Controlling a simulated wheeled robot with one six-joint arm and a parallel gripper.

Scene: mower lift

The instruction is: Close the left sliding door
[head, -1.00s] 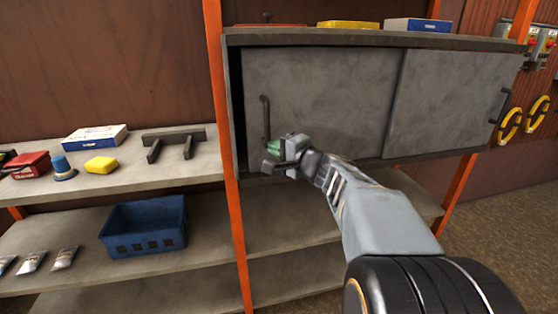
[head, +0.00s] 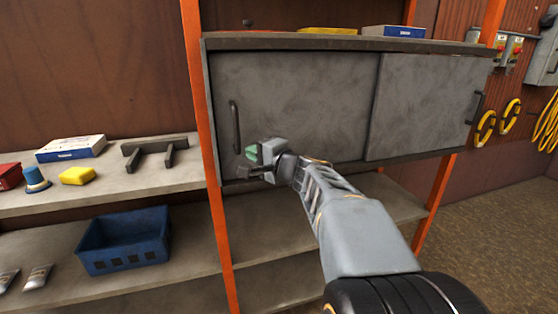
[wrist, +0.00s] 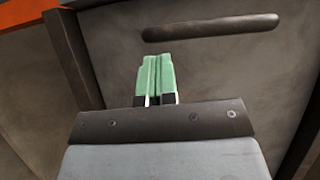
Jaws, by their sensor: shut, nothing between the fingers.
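The left sliding door (head: 300,100) is a grey panel in the wall cabinet. Its left edge lies against the cabinet's left side, with no clear gap showing. Its dark upright handle (head: 235,127) is near that edge, and the handle also shows in the wrist view (wrist: 210,27). My gripper (head: 252,154) is shut and empty, just right of the handle's lower end and in front of the door. In the wrist view its green fingertips (wrist: 155,80) are together and apart from the handle. The right sliding door (head: 425,105) overlaps the left door's right edge.
An orange post (head: 200,120) stands left of the cabinet. Left shelves hold a blue crate (head: 125,242), a yellow block (head: 78,175) and a dark bracket (head: 160,152). Boxes lie on the cabinet top (head: 340,42). The shelf below the cabinet (head: 265,240) is bare.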

